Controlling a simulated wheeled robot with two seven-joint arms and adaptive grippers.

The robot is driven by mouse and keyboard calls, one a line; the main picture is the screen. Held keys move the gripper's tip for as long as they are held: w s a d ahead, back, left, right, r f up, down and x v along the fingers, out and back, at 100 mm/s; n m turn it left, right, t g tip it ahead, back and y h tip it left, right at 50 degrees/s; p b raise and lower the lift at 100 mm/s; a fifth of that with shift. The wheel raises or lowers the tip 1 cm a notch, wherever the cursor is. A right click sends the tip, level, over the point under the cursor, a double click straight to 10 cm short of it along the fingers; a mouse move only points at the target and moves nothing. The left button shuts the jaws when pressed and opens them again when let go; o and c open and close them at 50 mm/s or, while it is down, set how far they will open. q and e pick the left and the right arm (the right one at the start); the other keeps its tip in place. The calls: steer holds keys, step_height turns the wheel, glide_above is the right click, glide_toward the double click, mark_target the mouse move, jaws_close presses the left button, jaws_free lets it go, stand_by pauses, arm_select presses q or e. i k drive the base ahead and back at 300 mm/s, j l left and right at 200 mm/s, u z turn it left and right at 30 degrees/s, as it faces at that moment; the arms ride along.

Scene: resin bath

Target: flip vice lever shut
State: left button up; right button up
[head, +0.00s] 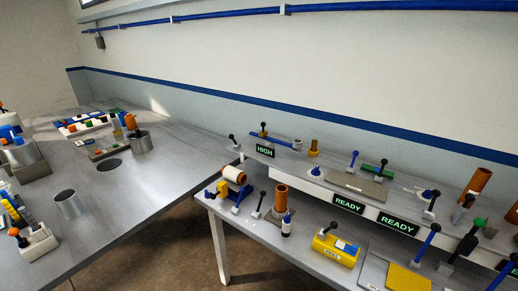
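I cannot tell for sure which thing is the vice. Several levers with ball knobs show in the head view. A blue-handled lever (427,243) stands tilted at the front right of the right-hand bench. A pale block with a black knob and an orange knob (38,242) sits on the left table. Neither of my grippers is in view.
The right-hand bench has a raised back shelf with lit READY signs (348,203) and a HIGH sign (265,151). A yellow box (334,250) sits in front. Floor shows between.

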mark_target(263, 193)
steer(key=l+u, duration=0.2)
steer(key=u, duration=0.15)
steer(key=l+u, duration=0.35)
steer(key=i+l+u, duration=0.1)
steer(key=u, duration=0.25)
